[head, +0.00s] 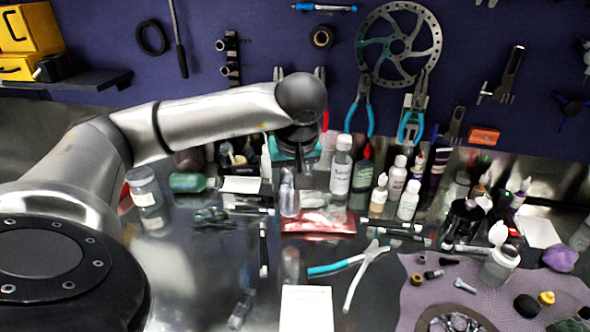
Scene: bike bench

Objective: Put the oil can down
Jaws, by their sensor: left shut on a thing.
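My left gripper (297,160) points down over the middle of the bench. It is shut on the oil can (289,197), which appears as a small, pale, see-through bottle with a narrow top, upright below the jaws. The fingertips and the grip itself are partly hidden by my wrist. The can's base shows against the back edge of a red packet (318,222); I cannot tell whether it touches the bench. My right gripper is not in view.
Several bottles, including a tall white one (341,166), crowd the right of the gripper. A lidded jar (146,192) and green bottle (188,183) are at left. The steel bench (195,275) is clear at front left.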

